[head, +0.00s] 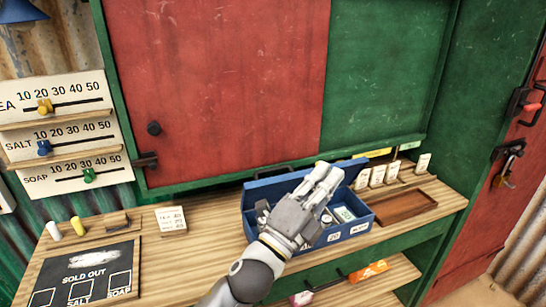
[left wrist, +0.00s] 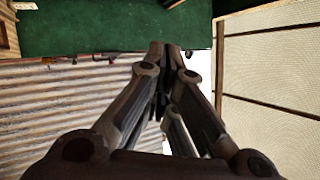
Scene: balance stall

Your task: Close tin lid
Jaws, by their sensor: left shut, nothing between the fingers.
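The blue tin (head: 249,228) stands on the wooden counter with its lid (head: 270,185) raised open at the back. Small items, among them a green-and-white one (head: 344,214), lie inside, and number labels show on its front wall. My left gripper (head: 329,172) is above the tin, in front of the lid, and hides part of both. Its fingers are together with nothing between them, pointing up and right. The left wrist view shows the closed fingers (left wrist: 168,55) too, but not the tin. Whether the fingers touch the lid I cannot tell. My right gripper is not in view.
A red sliding panel (head: 220,90) stands behind. Counter between card and tin is clear.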

